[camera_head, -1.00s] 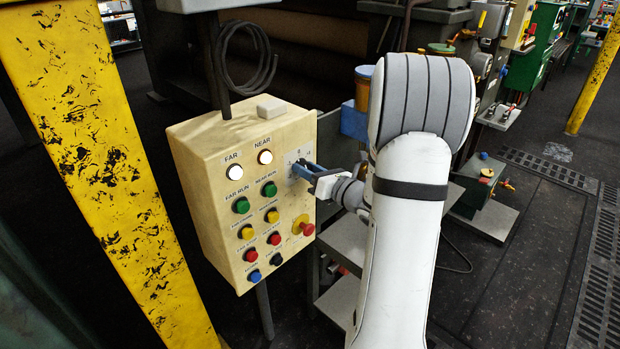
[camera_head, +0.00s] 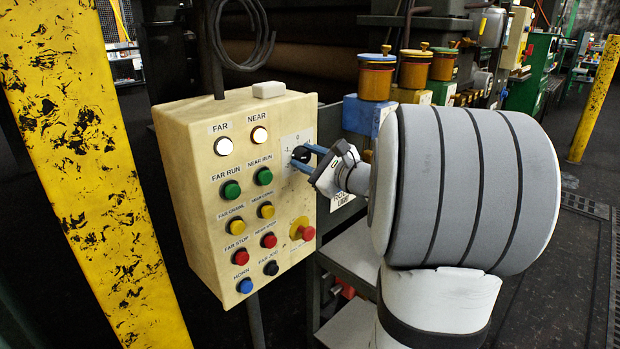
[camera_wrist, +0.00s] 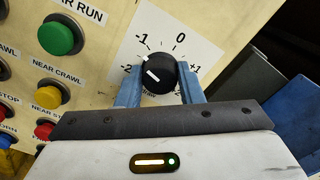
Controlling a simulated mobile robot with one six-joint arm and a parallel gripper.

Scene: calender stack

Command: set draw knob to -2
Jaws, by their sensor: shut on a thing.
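The draw knob (camera_wrist: 160,72) is round and black, on a white scale plate (camera_wrist: 205,50) marked -2, -1, 0 and +1. In the wrist view, a white mark at its upper-left edge lies between -2 and -1. A white bar shows on the left part of its face. My gripper (camera_wrist: 159,80) has one blue finger on each side of the knob and is shut on it. In the head view, the knob (camera_head: 301,154) shows as a small dark shape at the tips of my gripper (camera_head: 304,157). The near part of the dial is hidden by the fingers.
The cream control box (camera_head: 188,190) carries lamps, coloured push buttons and a red stop button (camera_head: 307,233) below the dial. A yellow pillar (camera_head: 100,180) stands left. Blue and brown canisters (camera_head: 376,78) stand behind my arm.

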